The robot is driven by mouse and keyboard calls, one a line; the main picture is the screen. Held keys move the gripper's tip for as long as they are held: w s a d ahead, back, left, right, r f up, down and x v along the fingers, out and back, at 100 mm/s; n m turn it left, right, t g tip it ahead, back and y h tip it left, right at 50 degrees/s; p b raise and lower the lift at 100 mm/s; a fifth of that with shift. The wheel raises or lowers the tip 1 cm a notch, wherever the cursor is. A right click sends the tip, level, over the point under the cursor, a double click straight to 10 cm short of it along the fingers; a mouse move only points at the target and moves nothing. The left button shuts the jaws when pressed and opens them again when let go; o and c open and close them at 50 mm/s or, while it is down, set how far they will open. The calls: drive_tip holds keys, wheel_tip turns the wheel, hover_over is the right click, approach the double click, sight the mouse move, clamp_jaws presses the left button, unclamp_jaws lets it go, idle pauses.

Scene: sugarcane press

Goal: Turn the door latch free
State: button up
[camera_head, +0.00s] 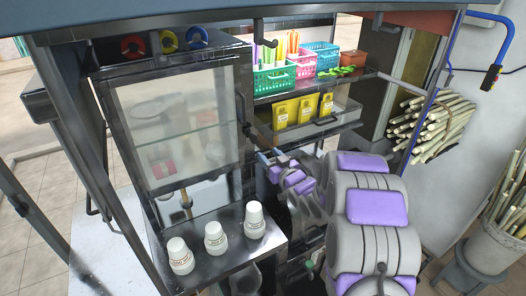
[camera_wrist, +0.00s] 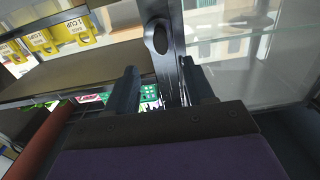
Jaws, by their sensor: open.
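The glass door (camera_head: 180,125) of the dark metal cabinet appears shut, with cups and a shelf visible behind it. A dark latch (camera_head: 247,130) sits at the door's right edge; in the wrist view a dark latch piece with an oval loop (camera_wrist: 160,38) shows against the post. My gripper (camera_head: 268,158) is at the end of my purple and grey arm, just below and right of the latch. In the wrist view my gripper (camera_wrist: 163,85) is open, its two dark fingers apart. The latch piece lies ahead of the gap between them; contact cannot be told.
White cups (camera_head: 215,238) stand on the metal counter (camera_head: 222,273) below the door. Yellow packs (camera_head: 305,108) stand in an open shelf tray close to my gripper's right. Colored baskets (camera_head: 275,78) are on the shelf above. Cane bundles (camera_head: 430,125) are at far right.

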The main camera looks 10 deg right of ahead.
drive_tip(key=v, duration=0.6)
drive_tip(key=shift+s+b, duration=0.25)
drive_tip(key=shift+b, duration=0.05)
drive_tip(key=shift+d, duration=0.1)
drive_tip(key=s+d+f+m+g+h+b, duration=0.1)
drive_tip(key=s+d+f+g+h+b, duration=0.1)
drive_tip(key=s+f+g+h+b, duration=0.45)
drive_tip(key=s+d+f+m+g+h+b, duration=0.1)
drive_tip(key=s+f+m+g+b, duration=0.15)
drive_tip(key=s, duration=0.75)
drive_tip(key=s+a+f+g+b, duration=0.1)
drive_tip(key=s+a+g+b, duration=0.1)
drive_tip(key=s, duration=0.8)
drive_tip(key=s+a+f+g+y+b, duration=0.1)
drive_tip(key=s+a+g+b, duration=0.1)
drive_tip(key=s, duration=0.9)
drive_tip(key=s+a+f+g+y+b, duration=0.1)
drive_tip(key=s+a+g, duration=0.3)
drive_tip(key=s, duration=0.7)
drive_tip(key=shift+a+f+g+b, duration=0.2)
drive_tip(key=shift+f+g+b, duration=0.2)
drive_tip(key=shift+g+b, duration=0.5)
